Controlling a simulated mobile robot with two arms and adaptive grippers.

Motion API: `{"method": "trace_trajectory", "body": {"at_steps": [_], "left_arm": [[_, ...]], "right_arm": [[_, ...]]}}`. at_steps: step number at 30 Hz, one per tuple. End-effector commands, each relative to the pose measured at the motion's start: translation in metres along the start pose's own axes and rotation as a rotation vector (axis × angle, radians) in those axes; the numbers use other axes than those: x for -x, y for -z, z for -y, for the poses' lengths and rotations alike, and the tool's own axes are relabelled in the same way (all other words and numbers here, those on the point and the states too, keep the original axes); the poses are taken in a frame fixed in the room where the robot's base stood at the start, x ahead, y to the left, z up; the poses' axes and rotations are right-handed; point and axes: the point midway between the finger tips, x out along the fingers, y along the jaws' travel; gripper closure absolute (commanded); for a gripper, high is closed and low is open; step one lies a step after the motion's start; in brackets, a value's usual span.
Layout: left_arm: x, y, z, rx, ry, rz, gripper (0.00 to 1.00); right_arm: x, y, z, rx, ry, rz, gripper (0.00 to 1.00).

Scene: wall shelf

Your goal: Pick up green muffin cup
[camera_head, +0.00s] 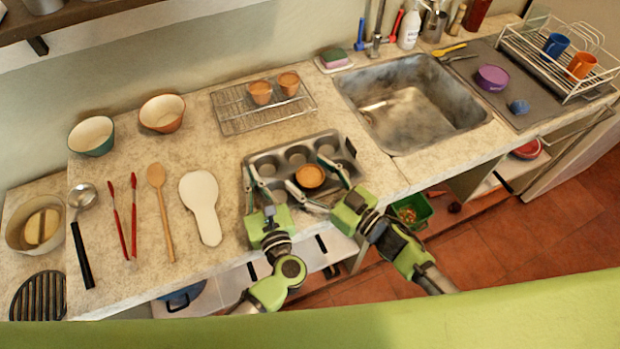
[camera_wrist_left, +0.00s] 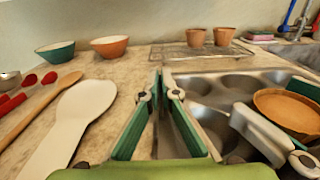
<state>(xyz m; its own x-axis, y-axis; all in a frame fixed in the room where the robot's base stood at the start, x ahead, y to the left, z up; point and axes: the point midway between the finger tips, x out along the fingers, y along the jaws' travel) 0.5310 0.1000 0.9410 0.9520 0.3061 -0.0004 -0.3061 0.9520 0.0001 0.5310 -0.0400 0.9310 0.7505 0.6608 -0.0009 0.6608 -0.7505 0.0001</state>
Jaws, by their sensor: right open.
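I cannot make out a green muffin cup apart from the green parts of my grippers. An orange-brown muffin cup (camera_head: 310,176) sits in the metal muffin tin (camera_head: 345,152), and also shows at the right of the left wrist view (camera_wrist_left: 288,108). My right gripper (camera_head: 304,170) is open, with its fingers on either side of this cup. My left gripper (camera_head: 250,166) is at the tin's left edge. Its fingertips are close together in the left wrist view (camera_wrist_left: 162,77); I cannot tell whether they are shut on the rim. The tin's front part is partly hidden by the grippers.
Two brown cups (camera_head: 260,92) (camera_head: 289,83) stand on a wire rack (camera_head: 238,122) behind the tin. A white spoon rest (camera_head: 199,205) and a wooden spoon (camera_head: 161,205) lie to the left. The sink (camera_head: 430,125) is to the right. Clear counter lies between rack and tin.

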Motion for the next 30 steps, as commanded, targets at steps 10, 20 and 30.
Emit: {"method": "trace_trajectory", "body": {"at_steps": [10,20,30], "left_arm": [[0.000,0.001,-0.001,-0.001,-0.001,-0.001,1.00],[0.000,0.001,-0.001,-0.001,-0.001,-0.001,1.00],[0.000,0.001,-0.001,-0.001,-0.001,-0.001,1.00]], "right_arm": [[0.000,0.000,0.000,0.000,0.000,0.000,0.73],[0.000,0.001,0.000,0.001,0.000,-0.001,0.74],[0.000,0.046,0.000,0.006,0.003,-0.003,0.74]]}}
